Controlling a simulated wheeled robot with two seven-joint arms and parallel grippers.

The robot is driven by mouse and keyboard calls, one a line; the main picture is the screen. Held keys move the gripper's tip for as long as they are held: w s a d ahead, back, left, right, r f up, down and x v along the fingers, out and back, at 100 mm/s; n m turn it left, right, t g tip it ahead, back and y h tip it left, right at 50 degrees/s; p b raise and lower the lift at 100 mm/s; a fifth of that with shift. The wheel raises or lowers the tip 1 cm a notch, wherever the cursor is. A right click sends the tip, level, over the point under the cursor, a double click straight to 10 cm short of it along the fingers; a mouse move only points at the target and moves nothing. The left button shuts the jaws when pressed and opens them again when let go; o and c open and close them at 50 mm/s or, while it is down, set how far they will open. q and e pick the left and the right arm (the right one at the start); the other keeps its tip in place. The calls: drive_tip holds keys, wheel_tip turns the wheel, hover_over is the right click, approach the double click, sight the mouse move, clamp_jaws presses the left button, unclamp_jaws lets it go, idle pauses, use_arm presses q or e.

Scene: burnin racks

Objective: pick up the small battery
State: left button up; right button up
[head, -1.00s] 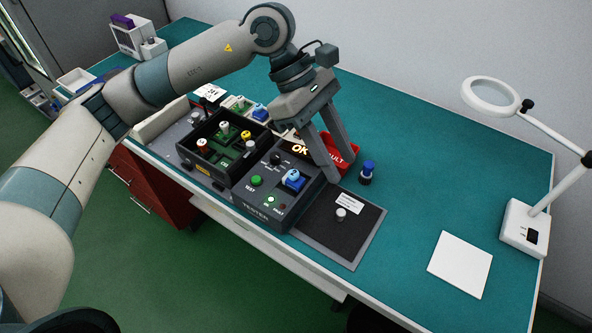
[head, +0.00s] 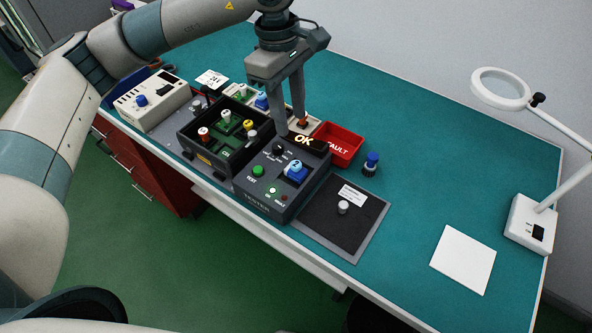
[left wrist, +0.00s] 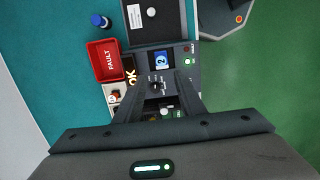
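I cannot tell for certain which item is the small battery. A small grey-white cylinder (head: 343,207) stands on the dark mat (head: 322,222) right of the tester; it also shows in the left wrist view (left wrist: 151,12). A blue-capped dark cylinder (head: 371,163) stands on the teal bench beside the red FAULT bin (head: 342,146). My left gripper (head: 291,126) is pointing down, open and empty, above the back of the tester near its OK display (head: 304,140). In the left wrist view its fingers (left wrist: 160,88) are apart over the tester's knob. My right gripper is not in view.
The black tester (head: 262,200) holds a blue-and-white part (head: 296,172) in its socket. A black tray (head: 207,167) left of it holds several small parts on green boards. A white pad (head: 462,260) and a magnifier lamp (head: 528,222) stand right. The bench's back right is clear.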

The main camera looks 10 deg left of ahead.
use_arm(q)
drive_tip(key=b, duration=0.2)
approach(296, 164)
drive_tip(key=f, duration=0.5)
drive_tip(key=shift+d+f, duration=0.1)
drive_tip(key=shift+d, duration=0.25)
drive_tip(key=shift+f, duration=0.15)
drive_tip(key=shift+s+d+f, duration=0.1)
drive_tip(key=shift+f, duration=1.15)
drive_tip(key=shift+s+d+f, duration=0.1)
drive_tip(key=shift+f, duration=1.15)
clamp_jaws()
